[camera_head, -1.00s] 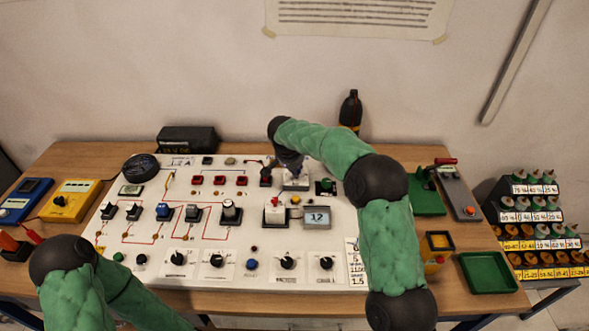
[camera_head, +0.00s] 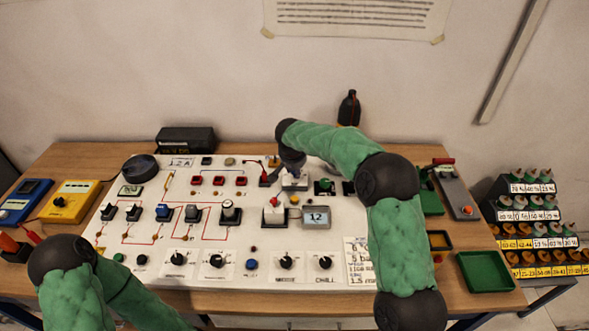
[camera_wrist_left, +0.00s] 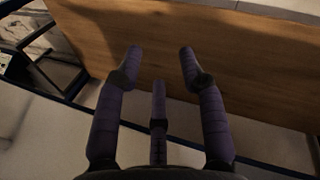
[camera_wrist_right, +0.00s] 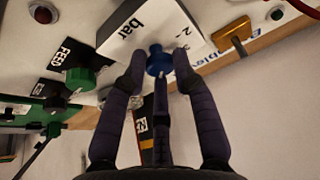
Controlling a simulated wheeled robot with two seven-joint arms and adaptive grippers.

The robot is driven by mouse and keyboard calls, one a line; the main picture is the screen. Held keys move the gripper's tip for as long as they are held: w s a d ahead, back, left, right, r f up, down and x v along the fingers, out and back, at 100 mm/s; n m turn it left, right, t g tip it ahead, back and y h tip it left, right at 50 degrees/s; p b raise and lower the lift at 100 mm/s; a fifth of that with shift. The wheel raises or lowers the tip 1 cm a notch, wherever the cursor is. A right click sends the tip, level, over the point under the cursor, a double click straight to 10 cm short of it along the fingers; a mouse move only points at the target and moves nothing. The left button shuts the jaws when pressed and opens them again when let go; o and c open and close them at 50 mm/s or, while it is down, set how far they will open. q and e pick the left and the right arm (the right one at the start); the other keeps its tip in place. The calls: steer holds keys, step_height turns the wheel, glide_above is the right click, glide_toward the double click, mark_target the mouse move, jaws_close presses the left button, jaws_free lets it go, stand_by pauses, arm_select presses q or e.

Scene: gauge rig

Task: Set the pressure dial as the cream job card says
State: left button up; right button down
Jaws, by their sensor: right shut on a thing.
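The white pressure dial block marked "bar" (camera_wrist_right: 140,30) fills the top of the right wrist view, with a blue knob (camera_wrist_right: 159,62) on its near side. My right gripper (camera_wrist_right: 160,58) has its fingers closed around this knob. In the head view the dial block (camera_head: 295,183) stands at the back of the white board, under my right gripper (camera_head: 292,166). The cream job card (camera_head: 358,262) lies at the board's front right, partly covered by my right arm; its writing is too small to read surely. My left gripper (camera_wrist_left: 161,50) is open and empty below the wooden table edge.
A small grey display (camera_head: 317,217) seems to read 12, any decimal point unclear. Switches and black knobs (camera_head: 286,262) crowd the board. A green FEED knob (camera_wrist_right: 80,78) sits beside the dial. A green tray (camera_head: 487,271) lies at the right.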

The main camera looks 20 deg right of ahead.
steer(key=c, duration=1)
jaws_free()
steer(key=shift+o, duration=0.2)
steer(key=v, duration=1.2)
steer(key=shift+r, duration=0.1)
